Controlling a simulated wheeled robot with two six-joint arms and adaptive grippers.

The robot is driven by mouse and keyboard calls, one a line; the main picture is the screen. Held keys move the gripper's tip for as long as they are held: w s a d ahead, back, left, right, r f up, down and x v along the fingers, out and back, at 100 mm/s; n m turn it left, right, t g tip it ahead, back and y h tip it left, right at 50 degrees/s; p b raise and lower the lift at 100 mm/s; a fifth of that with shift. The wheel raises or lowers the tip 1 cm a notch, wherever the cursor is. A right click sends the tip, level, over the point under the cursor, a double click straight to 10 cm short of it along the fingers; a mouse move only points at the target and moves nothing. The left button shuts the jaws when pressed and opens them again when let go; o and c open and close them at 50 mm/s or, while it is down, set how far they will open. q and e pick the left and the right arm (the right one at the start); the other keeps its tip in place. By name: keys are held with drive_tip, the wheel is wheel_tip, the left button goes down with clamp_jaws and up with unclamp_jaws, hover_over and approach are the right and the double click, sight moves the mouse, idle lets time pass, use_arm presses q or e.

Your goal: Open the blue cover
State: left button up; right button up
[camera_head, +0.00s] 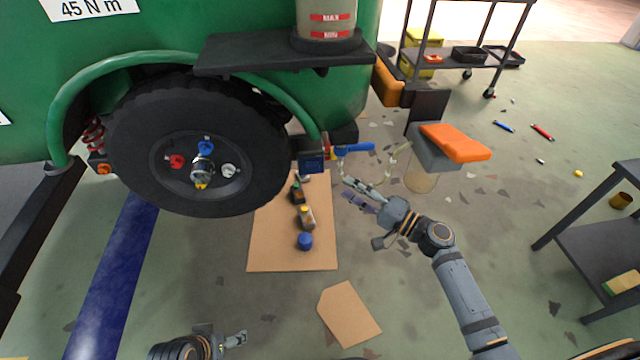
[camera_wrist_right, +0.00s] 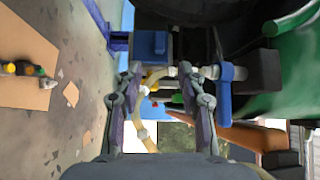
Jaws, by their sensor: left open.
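A small blue square cover (camera_head: 313,164) sits on a dark box low on the green vehicle, just right of the wheel. It shows above my right gripper's fingers in the right wrist view (camera_wrist_right: 152,43). My right gripper (camera_head: 347,190) is open below and right of the cover, its fingers pointing toward the vehicle. In the right wrist view the spread fingers (camera_wrist_right: 172,88) have a pale hose (camera_wrist_right: 146,108) passing behind and between them; I cannot tell whether they touch it. My left gripper (camera_head: 238,338) is open and empty at the bottom edge, far from the cover.
A blue handle (camera_head: 357,147) sticks out beside the cover. A black tyre (camera_head: 130,165) stands left. Small bottles lie on a cardboard sheet (camera_head: 290,258) below. A grey container with an orange lid (camera_head: 455,142) stands right.

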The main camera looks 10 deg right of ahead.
sight(316, 169)
drive_tip(key=x, duration=1)
drive_tip(key=shift+w+a, duration=0.15)
drive_tip(key=shift+c, duration=0.2)
